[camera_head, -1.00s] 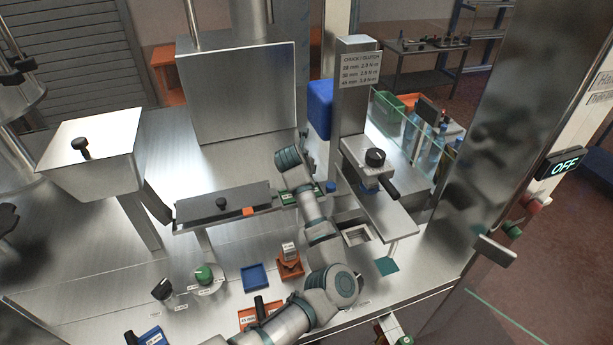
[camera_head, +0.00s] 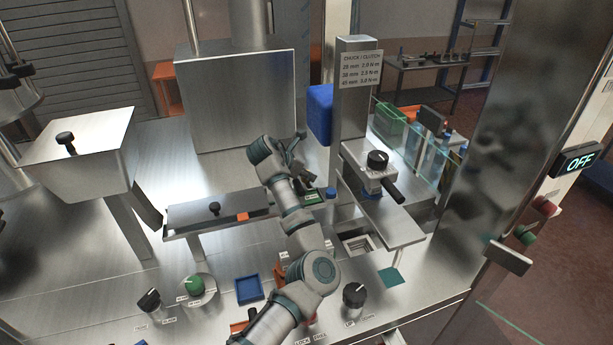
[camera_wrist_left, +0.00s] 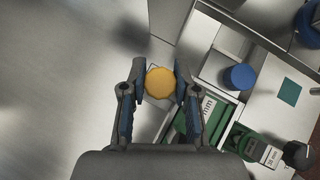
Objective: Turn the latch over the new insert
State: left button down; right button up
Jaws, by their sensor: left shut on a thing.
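In the left wrist view, a yellow faceted knob (camera_wrist_left: 161,82) sits between the tips of my left gripper (camera_wrist_left: 160,84), which is shut on it. I cannot tell whether this knob is the latch's. A green insert (camera_wrist_left: 182,122) with a mm label lies just beside it, partly behind the right finger. My right gripper is not in view.
A blue cap (camera_wrist_left: 240,77) stands close to the green insert. A steel rail (camera_head: 190,216) with an orange tab (camera_head: 242,216) lies left of my arm. The clutch column (camera_head: 352,110) with its black handle (camera_head: 392,191) stands to the right. A blue tray (camera_head: 249,289) lies in front.

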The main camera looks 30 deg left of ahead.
pick_arm(q)
jog(key=shift+r, duration=0.2)
jog(key=c, duration=1.1)
grip_release()
jog(key=shift+c, duration=0.2)
jog(key=shift+s+a+r, duration=0.15)
jog(key=v, duration=1.1)
jog(key=shift+s, duration=0.3)
jog(key=shift+r, duration=0.1)
